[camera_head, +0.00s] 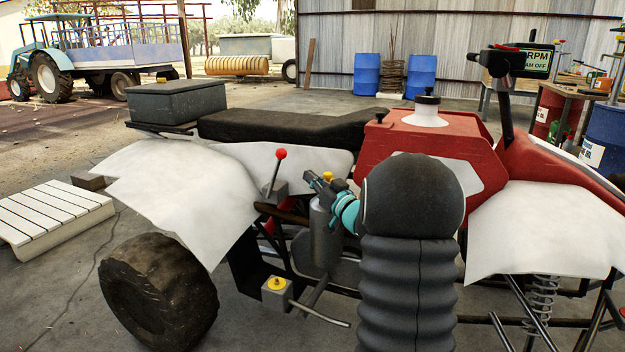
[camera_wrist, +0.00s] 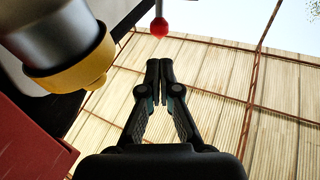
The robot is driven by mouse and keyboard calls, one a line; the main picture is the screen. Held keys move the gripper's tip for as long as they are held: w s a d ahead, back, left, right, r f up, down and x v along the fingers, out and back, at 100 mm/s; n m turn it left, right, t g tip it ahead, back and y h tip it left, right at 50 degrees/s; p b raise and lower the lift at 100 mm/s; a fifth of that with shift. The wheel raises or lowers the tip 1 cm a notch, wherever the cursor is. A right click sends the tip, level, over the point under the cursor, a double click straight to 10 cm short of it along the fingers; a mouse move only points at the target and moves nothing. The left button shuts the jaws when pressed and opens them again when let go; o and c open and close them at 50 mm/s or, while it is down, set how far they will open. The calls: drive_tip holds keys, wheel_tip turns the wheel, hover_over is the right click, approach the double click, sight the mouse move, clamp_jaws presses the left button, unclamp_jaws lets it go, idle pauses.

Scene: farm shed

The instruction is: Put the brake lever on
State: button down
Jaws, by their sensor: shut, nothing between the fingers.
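A lever with a red ball knob (camera_head: 281,153), which looks like the brake lever, stands on the side of the red and white quad bike (camera_head: 430,140). Its thin rod leans slightly right at the top and rises from a small grey base. My gripper (camera_head: 308,175) is to the right of the rod and a little below the knob. In the wrist view my gripper's fingers (camera_wrist: 160,64) are together and empty. The red knob (camera_wrist: 159,27) shows just beyond the fingertips, with a gap between. My arm hides part of the bike.
A silver cylinder (camera_head: 325,235) with a yellow cap stands close to my gripper; the yellow cap (camera_wrist: 85,70) is near in the wrist view. A white rear fender (camera_head: 170,190) lies left of the lever. A grey box with a yellow knob (camera_head: 277,284) sits lower down.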

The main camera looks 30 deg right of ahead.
sight(284, 155)
drive_tip(key=p+x, duration=0.1)
drive_tip(key=x, duration=0.9)
drive_tip(key=shift+w+r, duration=0.1)
drive_tip(key=shift+w, duration=0.1)
drive_tip(key=shift+a+r, duration=0.1)
drive_tip(key=shift+a, duration=0.05)
